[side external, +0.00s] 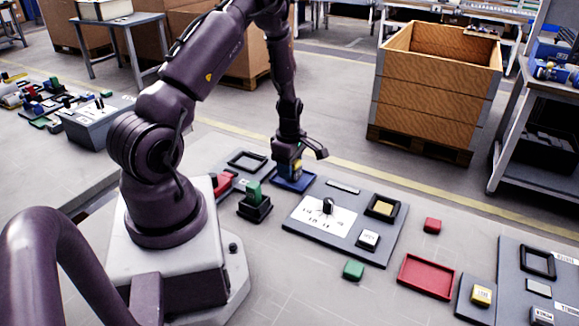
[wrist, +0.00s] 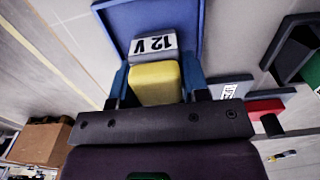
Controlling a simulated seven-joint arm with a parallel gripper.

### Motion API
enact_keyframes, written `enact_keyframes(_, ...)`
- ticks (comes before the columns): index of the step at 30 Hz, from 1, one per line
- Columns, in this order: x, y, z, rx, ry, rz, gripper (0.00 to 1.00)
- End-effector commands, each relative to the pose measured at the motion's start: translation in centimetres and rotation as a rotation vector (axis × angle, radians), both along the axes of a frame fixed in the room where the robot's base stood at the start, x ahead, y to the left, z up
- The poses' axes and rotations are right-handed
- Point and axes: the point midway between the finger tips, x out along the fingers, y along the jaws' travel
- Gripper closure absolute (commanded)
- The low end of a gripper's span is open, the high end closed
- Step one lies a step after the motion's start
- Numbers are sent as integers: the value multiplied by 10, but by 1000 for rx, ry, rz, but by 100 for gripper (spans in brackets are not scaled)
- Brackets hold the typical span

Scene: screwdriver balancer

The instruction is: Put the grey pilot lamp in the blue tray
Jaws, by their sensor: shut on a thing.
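My gripper (side external: 289,168) is low over the blue tray (side external: 305,183) in the side view. In the wrist view my gripper (wrist: 156,80) is shut on the grey pilot lamp (wrist: 152,46), a grey block marked "12 V" with a yellow part (wrist: 154,84) between the blue fingers. The blue tray (wrist: 190,14) lies behind the lamp there. I cannot tell whether the lamp touches the tray floor.
A black holder with a green block (side external: 254,192) and a red block (side external: 222,183) stand left of the tray. A black frame (side external: 247,160) lies behind. A dark panel (side external: 300,238) with a knob is to the right, with a red tray (side external: 425,276) beyond.

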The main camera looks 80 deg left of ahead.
Motion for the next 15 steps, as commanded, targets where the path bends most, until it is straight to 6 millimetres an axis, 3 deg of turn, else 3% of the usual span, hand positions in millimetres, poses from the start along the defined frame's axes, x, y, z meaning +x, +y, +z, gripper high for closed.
enact_keyframes(11, 0, 0, -4, 1, -1, 1, 82)
enact_keyframes(12, 0, 0, -5, 1, -1, 1, 56)
enact_keyframes(15, 0, 0, -4, 1, -1, 0, 33)
